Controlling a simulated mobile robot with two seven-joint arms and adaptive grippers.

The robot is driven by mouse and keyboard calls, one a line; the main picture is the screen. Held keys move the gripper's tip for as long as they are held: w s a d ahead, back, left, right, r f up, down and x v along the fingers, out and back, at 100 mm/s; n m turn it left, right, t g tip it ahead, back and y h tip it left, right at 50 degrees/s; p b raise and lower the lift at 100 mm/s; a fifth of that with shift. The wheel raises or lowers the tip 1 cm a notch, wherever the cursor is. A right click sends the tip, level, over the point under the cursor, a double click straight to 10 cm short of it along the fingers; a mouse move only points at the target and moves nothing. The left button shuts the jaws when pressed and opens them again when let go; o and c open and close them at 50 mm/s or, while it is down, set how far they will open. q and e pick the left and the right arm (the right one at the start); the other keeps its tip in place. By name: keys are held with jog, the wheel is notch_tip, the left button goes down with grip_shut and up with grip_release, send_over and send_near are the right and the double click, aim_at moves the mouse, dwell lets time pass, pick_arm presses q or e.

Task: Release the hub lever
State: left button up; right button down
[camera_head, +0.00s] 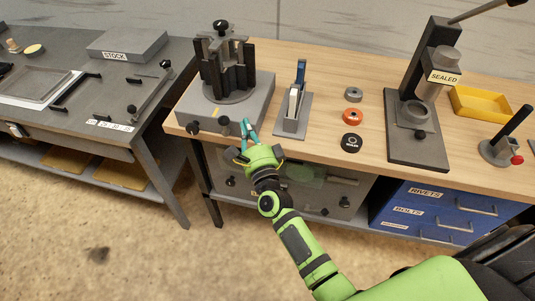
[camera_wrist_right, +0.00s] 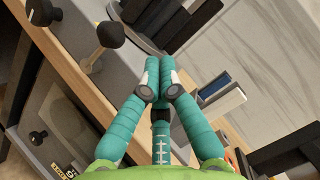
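The hub fixture (camera_head: 227,68) is a dark upright assembly on a grey base (camera_head: 256,99) at the back left of the wooden bench. Black-knobbed levers stick out at the front of the base; one knob (camera_head: 224,120) is just left of my right gripper (camera_head: 247,128). In the right wrist view a black knob on a pale stem (camera_wrist_right: 110,34) stands left of the fingertips (camera_wrist_right: 163,66), apart from them. Which knob is the hub lever I cannot tell. My right gripper's teal fingers come together with nothing seen between them. My left gripper is not in view.
A stand with a blue-handled tool (camera_head: 300,77) is right of the gripper. Rings (camera_head: 352,116), a press (camera_head: 417,115) and a yellow tray (camera_head: 485,104) lie further right. A grey side table (camera_head: 60,120) is at left.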

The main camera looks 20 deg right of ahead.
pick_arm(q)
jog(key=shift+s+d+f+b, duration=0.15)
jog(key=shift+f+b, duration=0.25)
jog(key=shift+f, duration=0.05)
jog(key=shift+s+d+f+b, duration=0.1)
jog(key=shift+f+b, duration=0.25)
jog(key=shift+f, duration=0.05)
pick_arm(e)
jog(key=s, duration=0.9)
jog(key=shift+s+r, duration=0.3)
jog(key=shift+s, duration=0.05)
